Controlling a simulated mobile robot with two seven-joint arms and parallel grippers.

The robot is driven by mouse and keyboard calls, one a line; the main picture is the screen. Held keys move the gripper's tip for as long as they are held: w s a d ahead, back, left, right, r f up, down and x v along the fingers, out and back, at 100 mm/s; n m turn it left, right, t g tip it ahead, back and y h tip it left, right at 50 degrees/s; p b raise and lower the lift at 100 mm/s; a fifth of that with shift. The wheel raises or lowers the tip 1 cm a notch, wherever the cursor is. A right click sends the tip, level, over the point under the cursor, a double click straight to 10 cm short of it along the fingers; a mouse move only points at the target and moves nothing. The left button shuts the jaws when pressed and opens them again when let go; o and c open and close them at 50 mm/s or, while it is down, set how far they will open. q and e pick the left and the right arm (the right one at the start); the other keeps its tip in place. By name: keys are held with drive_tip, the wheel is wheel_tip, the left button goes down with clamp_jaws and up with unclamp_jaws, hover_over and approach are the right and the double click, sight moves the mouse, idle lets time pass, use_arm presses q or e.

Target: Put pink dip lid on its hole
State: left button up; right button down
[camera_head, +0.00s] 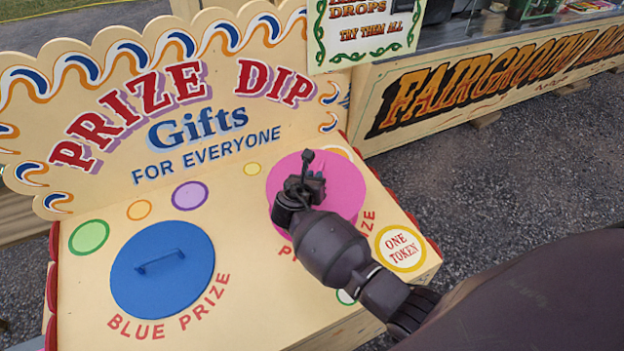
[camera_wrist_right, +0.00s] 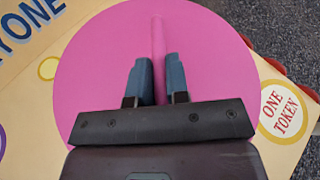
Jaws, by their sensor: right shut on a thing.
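The pink lid (camera_head: 345,187) is a flat round disc over the right half of the sloping cream board. It fills much of the right wrist view (camera_wrist_right: 100,60), with its bar handle (camera_wrist_right: 158,35) running between the fingers. My right gripper (camera_head: 308,178) is over the lid and its fingers (camera_wrist_right: 158,75) are shut on that handle. The pink hole is not visible; the lid or my arm hides it. I cannot tell whether the lid rests flush or sits slightly above the board. My left gripper is not in view.
The blue lid (camera_head: 190,268) with its handle lies on the board (camera_head: 245,310) at the left. The upright "Prize Dip" sign (camera_head: 120,150) rises behind. A "One Token" circle (camera_head: 401,247) is near the right edge. A fairground counter (camera_head: 480,85) stands at the back right.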

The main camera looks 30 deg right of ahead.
drive_tip(key=shift+w+f+b, duration=0.1)
drive_tip(key=shift+f+b, duration=0.75)
drive_tip(key=shift+f, duration=0.35)
wheel_tip(320, 180, down, 3)
drive_tip(key=b, duration=0.3)
drive_tip(key=shift+f, duration=0.2)
drive_tip(key=shift+w+f+b, duration=0.1)
drive_tip(key=shift+f+b, duration=0.4)
drive_tip(key=shift+f, duration=0.2)
drive_tip(key=shift+w+f, duration=0.15)
drive_tip(key=shift+f, duration=0.05)
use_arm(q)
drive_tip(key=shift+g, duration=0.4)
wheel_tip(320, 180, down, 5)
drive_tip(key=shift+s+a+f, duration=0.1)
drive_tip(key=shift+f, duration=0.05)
use_arm(e)
drive_tip(key=shift+w+f, duration=0.1)
drive_tip(key=shift+f, duration=0.25)
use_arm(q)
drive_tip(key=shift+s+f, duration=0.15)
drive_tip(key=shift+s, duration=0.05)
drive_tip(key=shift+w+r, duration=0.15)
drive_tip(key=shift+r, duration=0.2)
use_arm(e)
drive_tip(key=shift+a, duration=0.1)
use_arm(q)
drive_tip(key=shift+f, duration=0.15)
use_arm(e)
drive_tip(key=shift+f, duration=0.7)
